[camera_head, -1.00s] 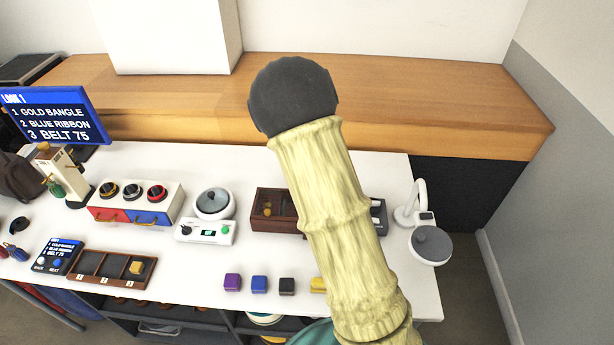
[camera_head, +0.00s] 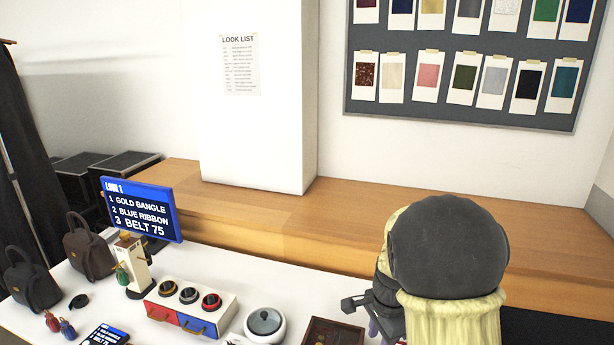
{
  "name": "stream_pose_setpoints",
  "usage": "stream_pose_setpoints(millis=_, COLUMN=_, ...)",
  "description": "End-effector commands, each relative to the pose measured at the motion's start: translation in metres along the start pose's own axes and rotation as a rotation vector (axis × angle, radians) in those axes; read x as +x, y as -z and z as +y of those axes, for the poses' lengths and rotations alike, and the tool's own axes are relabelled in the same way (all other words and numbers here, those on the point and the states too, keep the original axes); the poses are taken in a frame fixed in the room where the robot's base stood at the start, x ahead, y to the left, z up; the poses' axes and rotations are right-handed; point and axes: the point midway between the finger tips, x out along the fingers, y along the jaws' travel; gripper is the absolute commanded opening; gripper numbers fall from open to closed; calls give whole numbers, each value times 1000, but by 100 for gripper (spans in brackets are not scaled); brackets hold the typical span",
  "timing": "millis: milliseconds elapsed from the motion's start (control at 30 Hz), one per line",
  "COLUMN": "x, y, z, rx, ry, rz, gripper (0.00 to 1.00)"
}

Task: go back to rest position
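My arm, in a pale yellow sleeve with a dark rounded joint, stands at the lower right of the head view. Part of my gripper (camera_head: 362,305) shows as dark metal just left of the arm, above the right part of the white table (camera_head: 50,300). The arm hides much of it, so I cannot tell whether its fingers are open or shut. A small purple patch shows beside it; I cannot tell what it is.
A screen (camera_head: 140,209) lists gold bangle, blue ribbon and belt 75. Near it are a red-and-blue drawer box (camera_head: 190,318), a white round device (camera_head: 265,325) and a dark brown tray (camera_head: 335,331). A wooden ledge (camera_head: 250,225) runs behind.

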Motion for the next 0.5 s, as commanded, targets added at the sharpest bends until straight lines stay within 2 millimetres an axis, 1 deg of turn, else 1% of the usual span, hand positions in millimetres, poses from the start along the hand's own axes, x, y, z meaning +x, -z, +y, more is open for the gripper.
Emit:
stream_pose_setpoints(millis=33, x=-6, y=-5, z=13, rx=-103, ry=14, rz=1, gripper=33)
stream_pose_setpoints(millis=300, x=-25, y=-33, z=77, rx=-754, ry=75, rz=74, gripper=33)
stream_pose_setpoints(millis=400, x=-29, y=-44, z=99, rx=-985, ry=85, rz=118, gripper=33)
stream_pose_setpoints(millis=500, x=-31, y=-50, z=113, rx=-1149, ry=87, rz=154, gripper=33)
